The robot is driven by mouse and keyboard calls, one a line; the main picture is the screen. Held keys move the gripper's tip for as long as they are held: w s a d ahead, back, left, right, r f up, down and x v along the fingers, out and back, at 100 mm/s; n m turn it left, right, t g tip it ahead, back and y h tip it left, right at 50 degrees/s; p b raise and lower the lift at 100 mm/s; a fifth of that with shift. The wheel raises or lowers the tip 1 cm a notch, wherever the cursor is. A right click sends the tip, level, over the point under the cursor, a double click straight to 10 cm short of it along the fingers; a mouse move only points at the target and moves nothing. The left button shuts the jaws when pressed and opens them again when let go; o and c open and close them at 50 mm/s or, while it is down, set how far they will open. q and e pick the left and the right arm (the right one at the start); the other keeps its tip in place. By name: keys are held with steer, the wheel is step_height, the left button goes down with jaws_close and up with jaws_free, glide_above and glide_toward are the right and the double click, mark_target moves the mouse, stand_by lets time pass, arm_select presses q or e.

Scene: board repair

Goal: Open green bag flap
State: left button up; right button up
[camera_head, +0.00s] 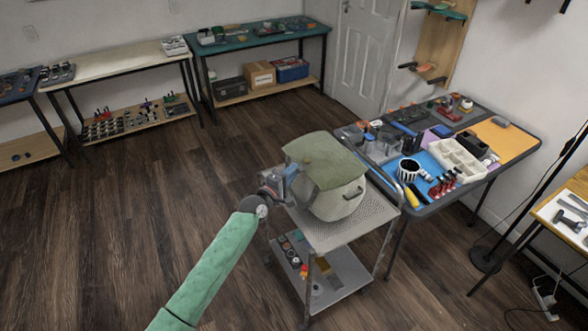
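The green bag flap (328,158) lies over the top of a rounded, pale grey-green bag (338,203), which sits on the upper shelf of a metal cart. The flap's upper surface faces me and looks fairly flat, with a small brownish spot on it. My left gripper (288,176) is at the left side of the bag, close to the flap's left lower edge. It is small and dark here, so I cannot tell whether its fingers are shut on the flap or only beside it. My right gripper is not in view.
The cart's top (345,233) has bare room in front of the bag, and its lower shelf (335,285) holds small parts. A crowded tool table (428,208) stands close on the right. Benches line the far wall. The wooden floor at left is clear.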

arm_select(q)
steer(key=shift+x, duration=0.8)
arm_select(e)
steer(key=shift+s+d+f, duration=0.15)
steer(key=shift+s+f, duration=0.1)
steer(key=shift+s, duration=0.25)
arm_select(q)
jaws_close()
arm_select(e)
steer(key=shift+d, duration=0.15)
